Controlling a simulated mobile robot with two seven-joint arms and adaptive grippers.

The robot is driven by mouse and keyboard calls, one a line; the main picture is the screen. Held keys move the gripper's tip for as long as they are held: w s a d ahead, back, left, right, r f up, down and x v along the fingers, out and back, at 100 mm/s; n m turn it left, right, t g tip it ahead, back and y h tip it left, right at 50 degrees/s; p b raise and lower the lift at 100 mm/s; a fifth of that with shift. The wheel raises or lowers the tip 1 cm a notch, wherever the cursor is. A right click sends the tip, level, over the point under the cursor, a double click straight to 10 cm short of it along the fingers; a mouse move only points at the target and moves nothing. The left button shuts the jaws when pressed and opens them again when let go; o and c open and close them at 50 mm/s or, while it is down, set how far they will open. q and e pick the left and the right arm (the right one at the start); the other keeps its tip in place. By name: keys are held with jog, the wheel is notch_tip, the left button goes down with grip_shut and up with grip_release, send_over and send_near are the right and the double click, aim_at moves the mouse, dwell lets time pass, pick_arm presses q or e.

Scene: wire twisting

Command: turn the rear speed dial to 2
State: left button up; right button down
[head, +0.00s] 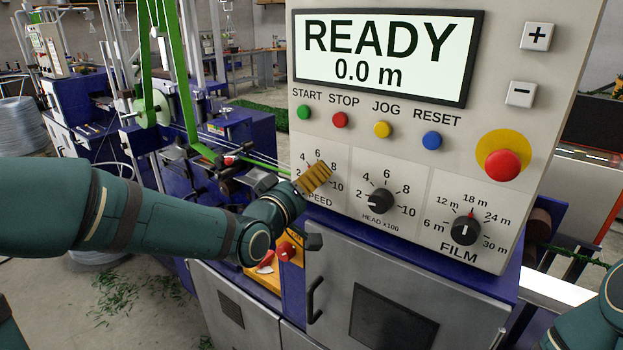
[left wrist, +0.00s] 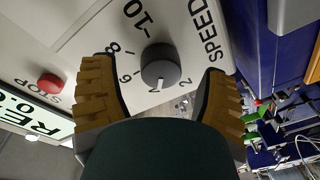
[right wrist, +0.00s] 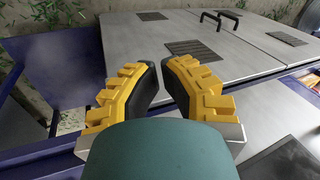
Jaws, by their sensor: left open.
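The speed dial (left wrist: 160,67) is a dark round knob on the pale control panel, with numbers around it. In the left wrist view it sits between the two spread fingers of my left gripper (left wrist: 160,80). Its white mark points to a spot between the 6 and the 2; the 4 is not readable there. I cannot tell whether either finger touches the knob. In the head view my left gripper (head: 314,178) covers the dial, leaving part of its scale visible. My right gripper (right wrist: 162,65) has its fingertips close together with a narrow gap and nothing between them.
The head dial (head: 378,201) and the film dial (head: 466,229) are to the right on the panel. Coloured buttons (head: 382,130) and a red emergency knob (head: 502,165) are above. The screen (head: 385,55) reads READY, 0.0 m. A metal cabinet (head: 380,290) stands below.

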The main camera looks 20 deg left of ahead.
pick_arm(q)
jog(key=shift+w+d, duration=0.2)
jog(key=shift+w, duration=0.5)
jog(key=c, duration=1.2)
jog(key=n+b, duration=0.3)
jog(key=shift+f, duration=0.1)
jog(key=n+b, duration=0.3)
jog(key=shift+g, duration=0.3)
jog(key=shift+c, duration=0.2)
jog(key=shift+r+n+b, duration=0.25)
jog(key=shift+n+b, duration=0.25)
jog(key=shift+n, duration=1.2)
jog(key=shift+a, duration=0.1)
